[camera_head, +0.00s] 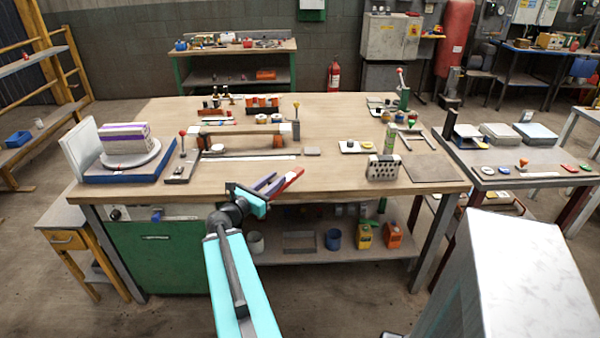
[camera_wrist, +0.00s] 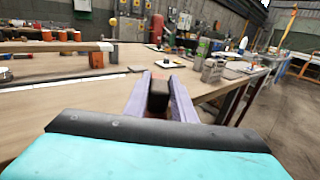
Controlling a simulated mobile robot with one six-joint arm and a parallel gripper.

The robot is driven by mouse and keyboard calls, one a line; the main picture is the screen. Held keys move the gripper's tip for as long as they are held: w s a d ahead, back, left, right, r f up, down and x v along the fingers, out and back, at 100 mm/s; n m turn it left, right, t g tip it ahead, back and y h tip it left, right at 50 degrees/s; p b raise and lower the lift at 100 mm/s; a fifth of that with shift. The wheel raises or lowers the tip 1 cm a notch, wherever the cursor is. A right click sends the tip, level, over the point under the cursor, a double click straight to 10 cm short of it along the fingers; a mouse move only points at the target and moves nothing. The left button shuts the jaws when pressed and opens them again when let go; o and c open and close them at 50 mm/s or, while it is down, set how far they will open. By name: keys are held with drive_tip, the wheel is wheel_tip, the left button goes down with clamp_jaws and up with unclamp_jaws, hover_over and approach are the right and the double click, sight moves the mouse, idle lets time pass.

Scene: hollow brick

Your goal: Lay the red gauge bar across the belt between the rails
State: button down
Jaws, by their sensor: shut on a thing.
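In the wrist view, a dark block-like end (camera_wrist: 158,98) sits between the two purple fingers of my gripper (camera_wrist: 160,88). The gripper is shut on the bar, and the fingers hide part of it.
The wooden workbench (camera_head: 340,181) has clear room at its front middle. A perforated metal block (camera_head: 382,168) stands at right, and a turntable with a striped stack (camera_head: 130,158) at left. A white pedestal (camera_head: 520,270) rises at the near right.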

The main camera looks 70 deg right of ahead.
drive_tip(key=s+d+m+g, duration=0.1)
drive_tip(key=s+d+g, duration=0.1)
drive_tip(key=s, duration=0.7)
drive_tip(key=shift+s+d+r+y, duration=0.25)
drive_tip(key=shift+d+r+y, duration=0.15)
drive_tip(key=shift+d, duration=0.45)
drive_tip(key=shift+d+f+b, duration=0.2)
drive_tip(key=shift+b, duration=0.1)
drive_tip(key=shift+w+d+f+b, duration=0.2)
drive_tip(key=shift+w+d+b, duration=0.6)
drive_tip(key=shift+d, duration=1.65)
drive_tip(key=shift+w+d+f+b, duration=0.3)
drive_tip(key=shift+w+d, duration=0.85)
drive_tip(key=shift+d, duration=1.25)
drive_tip(key=shift+w+d+f+b, duration=0.1)
drive_tip(key=shift+w+d+b, duration=0.75)
drive_tip(key=shift+d, duration=1.6)
drive_tip(key=shift+w, duration=0.15)
drive_tip(key=shift+f+p, duration=0.4)
drive_tip(key=shift+f, duration=1.35)
